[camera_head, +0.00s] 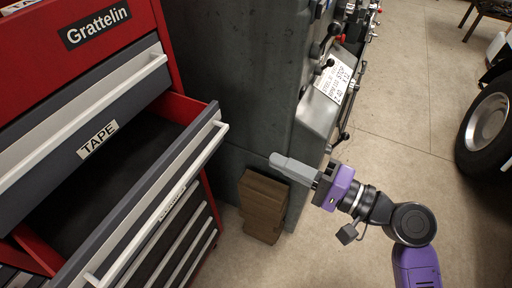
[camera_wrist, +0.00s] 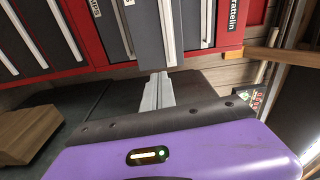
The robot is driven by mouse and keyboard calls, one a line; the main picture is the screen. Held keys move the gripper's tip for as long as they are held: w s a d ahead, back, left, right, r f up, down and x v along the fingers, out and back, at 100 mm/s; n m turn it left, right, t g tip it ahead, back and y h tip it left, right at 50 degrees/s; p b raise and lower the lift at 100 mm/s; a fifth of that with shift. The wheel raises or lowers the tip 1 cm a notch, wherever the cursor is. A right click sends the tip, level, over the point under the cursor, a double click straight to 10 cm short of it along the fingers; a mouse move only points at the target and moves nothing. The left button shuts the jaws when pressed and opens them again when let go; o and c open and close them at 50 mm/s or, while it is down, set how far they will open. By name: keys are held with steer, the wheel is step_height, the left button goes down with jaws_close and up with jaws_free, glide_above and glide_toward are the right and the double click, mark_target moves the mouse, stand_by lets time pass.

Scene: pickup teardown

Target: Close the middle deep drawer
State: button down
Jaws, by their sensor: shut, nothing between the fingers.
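A red tool cabinet (camera_head: 178,45) with dark grey drawer fronts stands at the left in the head view. A deep drawer (camera_head: 205,128) below the one labelled TAPE is pulled out. Its dark, empty-looking inside shows, and a long white handle (camera_head: 160,205) runs along its front. My gripper (camera_head: 277,164) is shut and empty, to the right of that drawer's front and apart from it in the head view. In the wrist view my shut fingers (camera_wrist: 158,78) point at grey drawer fronts (camera_wrist: 146,30) with white handles; whether they touch one is unclear.
A large grey machine (camera_head: 235,75) with levers stands behind, right of the cabinet. A brown wooden block (camera_head: 262,205) sits on the floor near its foot, below my gripper. A wheel (camera_head: 487,120) is at the far right. The floor between is clear.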

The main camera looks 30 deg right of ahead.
steer(key=a+y, duration=0.1)
steer(key=p, duration=0.4)
glide_toward(206, 142)
steer(key=shift+g, duration=0.4)
steer(key=x, duration=0.5)
steer(key=shift+w+a+r, duration=0.1)
steer(key=shift+w+r, duration=0.25)
steer(key=shift+w, duration=0.05)
steer(key=shift+w+a+f, duration=0.1)
steer(key=shift+w+a, duration=0.2)
steer(key=shift+w, duration=0.15)
steer(key=x, duration=1.2)
steer(key=shift+w+a, duration=0.2)
steer(key=shift+a, duration=0.05)
steer(key=shift+w+a, duration=0.1)
steer(key=shift+r, duration=0.2)
